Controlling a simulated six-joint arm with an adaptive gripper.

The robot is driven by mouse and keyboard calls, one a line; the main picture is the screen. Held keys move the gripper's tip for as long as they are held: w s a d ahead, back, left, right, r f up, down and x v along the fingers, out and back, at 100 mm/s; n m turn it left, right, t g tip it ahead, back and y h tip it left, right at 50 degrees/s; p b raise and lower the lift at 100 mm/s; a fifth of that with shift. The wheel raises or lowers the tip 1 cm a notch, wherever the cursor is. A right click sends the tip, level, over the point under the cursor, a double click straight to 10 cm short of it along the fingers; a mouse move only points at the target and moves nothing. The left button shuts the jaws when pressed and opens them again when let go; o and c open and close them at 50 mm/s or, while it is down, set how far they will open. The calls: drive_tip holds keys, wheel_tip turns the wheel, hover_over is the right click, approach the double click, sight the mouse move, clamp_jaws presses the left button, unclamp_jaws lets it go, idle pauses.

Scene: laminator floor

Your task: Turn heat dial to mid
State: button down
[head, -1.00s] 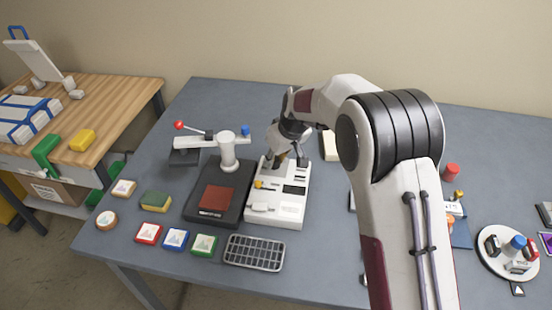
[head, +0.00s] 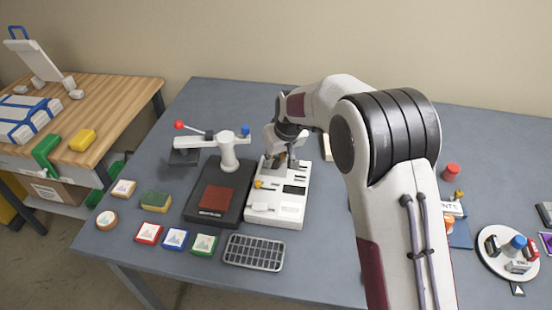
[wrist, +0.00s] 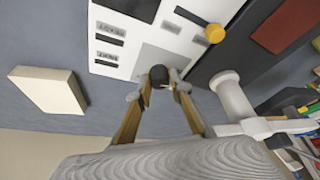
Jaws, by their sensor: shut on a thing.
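The white control unit (head: 275,212) stands on the grey table, beside a black press base; its panel also shows in the wrist view (wrist: 128,38). My gripper (head: 280,163) is pointed down at the unit's far end. In the wrist view my gripper (wrist: 158,84) has its fingertips on both sides of a round black dial (wrist: 158,74), shut on it. The fingers partly cover the dial, and I cannot read its pointer setting. A yellow-knobbed slider (wrist: 214,33) sits on the same panel and also shows in the head view (head: 259,184).
The black press base (head: 205,216) with a red pad and white post (head: 229,150) stands close on the left. A lever with a red ball (head: 179,125) is behind it. A cream block (wrist: 48,90) lies near the unit.

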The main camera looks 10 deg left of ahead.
drive_tip(key=shift+a+m+t+h, duration=0.15)
drive_tip(key=shift+m+h, duration=0.4)
drive_tip(key=shift+m, duration=0.9)
drive_tip(key=shift+a+m+t+h, duration=0.15)
drive_tip(key=shift+m+h, duration=0.4)
drive_tip(key=shift+m, duration=0.9)
drive_tip(key=shift+m+h, duration=0.55)
drive_tip(key=shift+m, duration=0.9)
drive_tip(key=shift+m+h, duration=0.55)
drive_tip(key=shift+m, duration=0.9)
drive_tip(key=c, duration=1.8)
unclamp_jaws()
